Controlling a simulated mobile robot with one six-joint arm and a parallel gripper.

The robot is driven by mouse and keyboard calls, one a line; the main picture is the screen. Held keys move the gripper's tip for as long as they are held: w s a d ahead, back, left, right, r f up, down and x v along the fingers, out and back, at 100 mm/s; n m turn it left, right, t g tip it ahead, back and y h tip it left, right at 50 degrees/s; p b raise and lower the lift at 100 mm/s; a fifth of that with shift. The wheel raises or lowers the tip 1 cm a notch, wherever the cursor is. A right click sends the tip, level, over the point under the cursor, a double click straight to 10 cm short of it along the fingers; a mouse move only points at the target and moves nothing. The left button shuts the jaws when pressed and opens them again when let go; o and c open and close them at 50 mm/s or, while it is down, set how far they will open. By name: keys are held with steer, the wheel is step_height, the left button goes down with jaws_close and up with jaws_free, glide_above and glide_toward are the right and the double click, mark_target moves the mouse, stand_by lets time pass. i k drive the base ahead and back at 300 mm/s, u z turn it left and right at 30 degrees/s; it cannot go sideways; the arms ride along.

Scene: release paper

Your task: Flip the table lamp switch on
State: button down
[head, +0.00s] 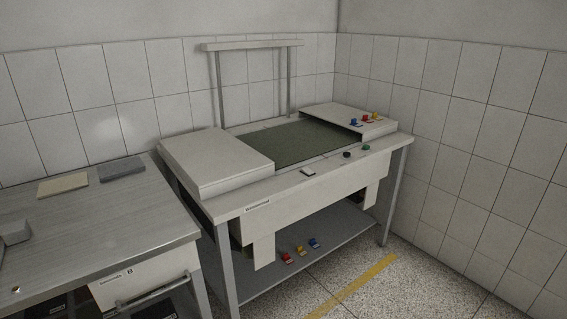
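A white work table (285,192) stands in the corner. A long pale bar (252,44) on two thin posts rises behind its green-grey top panel (300,142); it looks like the table's lamp, and I see no glow from it. A small pale switch-like piece (309,170) sits on the table's front edge. To its right on the same edge are a black knob (347,154) and a green button (366,148). None is labelled readably, so I cannot tell which one is the lamp switch or its position. My gripper is not in view.
A metal bench (90,225) with a drawer handle stands at the left, bearing a cream block (62,184) and a grey block (121,168). Small coloured pieces sit on the table's right box (330,112) and lower shelf (325,265). Speckled floor (440,290) is clear at the right front.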

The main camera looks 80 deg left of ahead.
mark_target(307, 170)
steer(key=z, duration=0.45)
steer(key=k, duration=0.2)
steer(key=u, duration=2.7)
steer(key=k, duration=0.15)
steer(key=u, duration=1.15)
steer(key=k, duration=0.65)
steer(key=z, duration=0.25)
steer(key=i, duration=0.55)
steer(key=z, duration=0.1)
